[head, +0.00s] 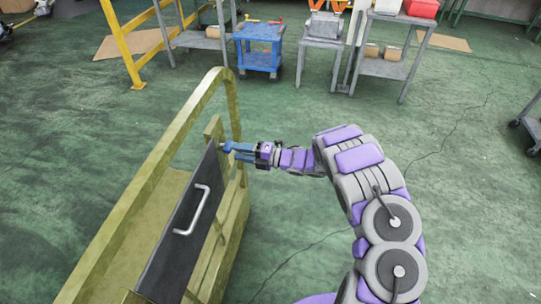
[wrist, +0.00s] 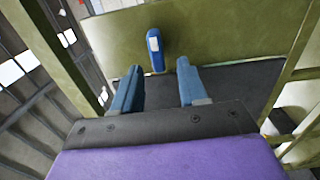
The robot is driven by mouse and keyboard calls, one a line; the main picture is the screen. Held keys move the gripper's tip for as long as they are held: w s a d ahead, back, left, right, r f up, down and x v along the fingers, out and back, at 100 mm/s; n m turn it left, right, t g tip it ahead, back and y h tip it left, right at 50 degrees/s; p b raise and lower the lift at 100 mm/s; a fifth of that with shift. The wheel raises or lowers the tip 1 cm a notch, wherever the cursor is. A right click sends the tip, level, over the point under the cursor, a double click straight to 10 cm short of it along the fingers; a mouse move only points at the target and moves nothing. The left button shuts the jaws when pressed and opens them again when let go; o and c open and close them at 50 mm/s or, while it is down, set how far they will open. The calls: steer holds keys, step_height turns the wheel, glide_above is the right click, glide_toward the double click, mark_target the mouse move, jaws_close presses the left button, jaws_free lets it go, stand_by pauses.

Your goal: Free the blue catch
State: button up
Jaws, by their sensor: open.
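The blue catch (wrist: 155,52) is a small upright blue piece with a pale patch near its top, set against the olive-green frame in the wrist view. It shows in the head view as a small blue bit (head: 227,146) at the top corner of the dark panel (head: 190,215). My gripper (wrist: 158,80) is open, its two blue fingers spread with nothing between them. The catch stands just beyond the fingertips, roughly centred between them. In the head view my gripper (head: 236,149) reaches in from the right; whether it touches the catch is unclear.
The olive-yellow frame (head: 150,185) has a high rail curving over the panel. A light handle (head: 193,210) is on the panel's face. A blue cart (head: 258,50) and grey tables (head: 385,68) stand at the back.

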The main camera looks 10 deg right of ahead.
steer(key=p+v, duration=0.1)
steer(key=v, duration=1.3)
steer(key=shift+p, duration=0.35)
